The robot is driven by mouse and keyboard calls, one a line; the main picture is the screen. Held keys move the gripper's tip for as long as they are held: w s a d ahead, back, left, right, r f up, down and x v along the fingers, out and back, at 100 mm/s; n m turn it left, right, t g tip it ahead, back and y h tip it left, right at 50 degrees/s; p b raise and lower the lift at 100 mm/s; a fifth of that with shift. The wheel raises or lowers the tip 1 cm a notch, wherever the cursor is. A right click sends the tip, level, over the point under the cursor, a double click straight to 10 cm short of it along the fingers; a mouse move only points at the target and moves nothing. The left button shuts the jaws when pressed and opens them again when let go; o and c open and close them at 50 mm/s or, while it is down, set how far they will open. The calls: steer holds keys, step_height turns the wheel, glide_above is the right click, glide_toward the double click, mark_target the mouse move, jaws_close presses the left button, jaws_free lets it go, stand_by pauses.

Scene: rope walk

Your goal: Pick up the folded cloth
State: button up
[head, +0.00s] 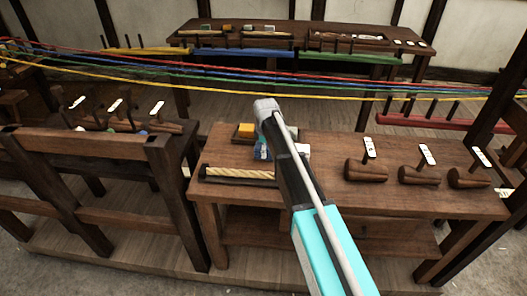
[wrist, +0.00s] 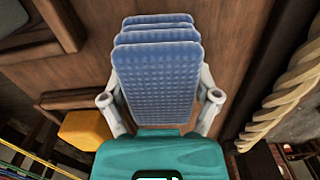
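The folded cloth (wrist: 158,75) is blue with a dimpled weave, and its stacked layers show at the top edge in the wrist view. My gripper (wrist: 160,92) has one grey finger on each side of the cloth, set wide apart, with the cloth filling the space between. The fingers lie very close to its side edges, but I cannot tell whether they press on it. In the head view my arm reaches over the bench (head: 420,205), and hides most of the area around the cloth.
A yellow block (wrist: 82,130) sits close to the left finger. A rope piece (wrist: 285,95) lies to the right, and on a dark tray in the head view (head: 238,173). Wooden tools (head: 418,175) with tags stand along the bench's right. Coloured strands (head: 400,90) stretch across behind.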

steer(key=shift+c, duration=1.4)
steer(key=shift+r, duration=0.1)
step_height(320, 180, up, 3)
steer(key=p, duration=0.2)
steer(key=shift+f+p, duration=0.2)
steer(key=shift+p, duration=0.2)
steer(key=s+d+r+p, duration=0.2)
steer(key=s+r+p, duration=0.3)
steer(key=s, duration=0.1)
steer(key=s+d+r+p, duration=0.3)
steer(key=s+r+p, duration=0.2)
steer(key=s, duration=0.1)
steer(key=shift+s+d, duration=0.35)
steer(key=shift+s, duration=0.05)
steer(key=shift+r, duration=0.1)
steer(key=o, duration=0.6)
steer(key=shift+c, duration=0.2)
steer(key=c, duration=0.4)
